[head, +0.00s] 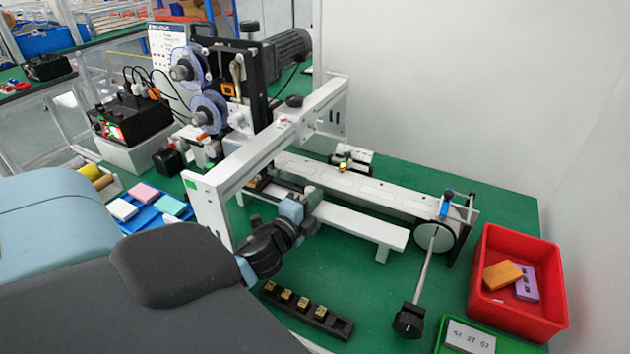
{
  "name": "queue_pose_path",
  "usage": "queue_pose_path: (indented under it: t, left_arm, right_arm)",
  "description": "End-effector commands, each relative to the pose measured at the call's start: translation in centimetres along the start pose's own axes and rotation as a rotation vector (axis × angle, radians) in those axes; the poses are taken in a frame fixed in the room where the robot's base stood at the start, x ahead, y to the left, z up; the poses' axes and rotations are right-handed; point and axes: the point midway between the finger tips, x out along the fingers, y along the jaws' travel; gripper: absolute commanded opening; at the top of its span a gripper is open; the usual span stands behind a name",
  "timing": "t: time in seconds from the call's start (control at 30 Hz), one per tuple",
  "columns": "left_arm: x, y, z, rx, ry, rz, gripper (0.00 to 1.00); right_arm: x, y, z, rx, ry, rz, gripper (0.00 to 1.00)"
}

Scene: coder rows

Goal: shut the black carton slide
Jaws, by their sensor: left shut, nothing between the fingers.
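My left gripper (311,200) is shut and empty. It is at the near side of the coder machine's white frame (215,180), at the left end of the low white rail (350,222). My left arm comes in from the lower left and hides part of the green table. I cannot single out the black carton slide for sure; the gripper and the white crossbeam cover part of the machine there. Whether the fingertips touch anything is too small to tell. My right gripper is not in view.
A long white conveyor (390,198) ends at a disc with a rod and black knob (408,320). A black holder (327,320) with brass blocks lies in front. A red bin (485,305) and green tray (512,344) stand right. A blue tray (150,216) is left.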

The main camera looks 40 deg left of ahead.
Motion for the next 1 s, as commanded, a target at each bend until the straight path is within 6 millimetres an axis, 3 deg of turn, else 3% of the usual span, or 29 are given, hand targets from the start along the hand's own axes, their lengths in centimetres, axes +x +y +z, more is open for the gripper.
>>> queue_pose_path:
  t: [0.17,0.37,0.53,1.0]
  left_arm:
    - [0.1,-0.9,0.5,0.004,-0.011,-0.001,0.0]
    - [0.0,-4.5,0.0,0.006,-0.003,-0.01,0.0]
    - [-3.6,-3.8,-1.9,0.0,-0.002,0.003,0.0]
    - [-12.0,-4.6,-6.3,-0.002,-0.001,0.004,0.0]
  right_arm:
    - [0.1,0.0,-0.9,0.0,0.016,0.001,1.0]
    - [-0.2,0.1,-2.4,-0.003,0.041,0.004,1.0]
    - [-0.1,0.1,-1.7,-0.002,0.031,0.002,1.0]
    - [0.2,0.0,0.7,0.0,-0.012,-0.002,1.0]
